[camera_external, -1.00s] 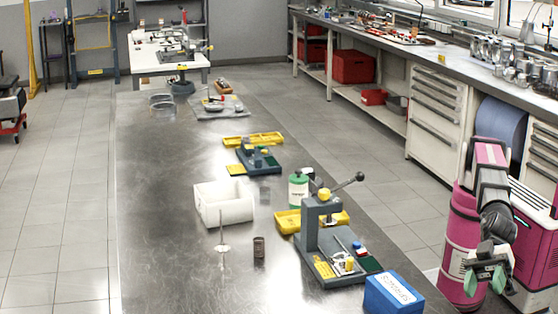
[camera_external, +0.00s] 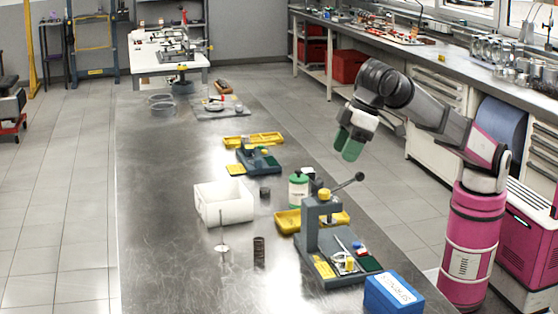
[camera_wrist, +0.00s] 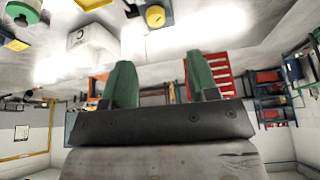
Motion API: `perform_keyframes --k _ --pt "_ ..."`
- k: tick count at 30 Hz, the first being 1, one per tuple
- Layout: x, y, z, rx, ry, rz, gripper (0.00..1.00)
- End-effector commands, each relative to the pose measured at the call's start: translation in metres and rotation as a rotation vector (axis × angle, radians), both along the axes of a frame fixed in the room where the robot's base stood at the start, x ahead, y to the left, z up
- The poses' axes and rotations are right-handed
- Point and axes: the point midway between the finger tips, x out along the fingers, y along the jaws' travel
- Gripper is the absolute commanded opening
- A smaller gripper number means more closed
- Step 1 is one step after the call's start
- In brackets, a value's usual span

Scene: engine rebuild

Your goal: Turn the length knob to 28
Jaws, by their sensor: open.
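A grey press (camera_external: 311,225) with a yellow knob (camera_external: 324,194) and a black-balled lever stands at the table's front right. A blue knob (camera_external: 356,245) is on its base. I cannot tell which knob is the length knob, and no scale number is readable. My gripper (camera_external: 347,146) hangs in the air beyond the table's right side, behind and right of the press, touching nothing. In the wrist view its two green fingers (camera_wrist: 158,70) are apart and empty. A yellow knob (camera_wrist: 155,16) shows at the top there.
The steel table (camera_external: 160,230) is bare on its left.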

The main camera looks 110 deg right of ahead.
Motion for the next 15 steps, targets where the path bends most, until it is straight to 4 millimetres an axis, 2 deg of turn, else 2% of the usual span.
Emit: perform_keyframes --k 5,15 --pt "0.002 -0.006 -0.006 -0.007 0.018 -0.003 0.54" --pt "0.023 -0.007 -0.059 -0.006 0.016 -0.004 0.54"
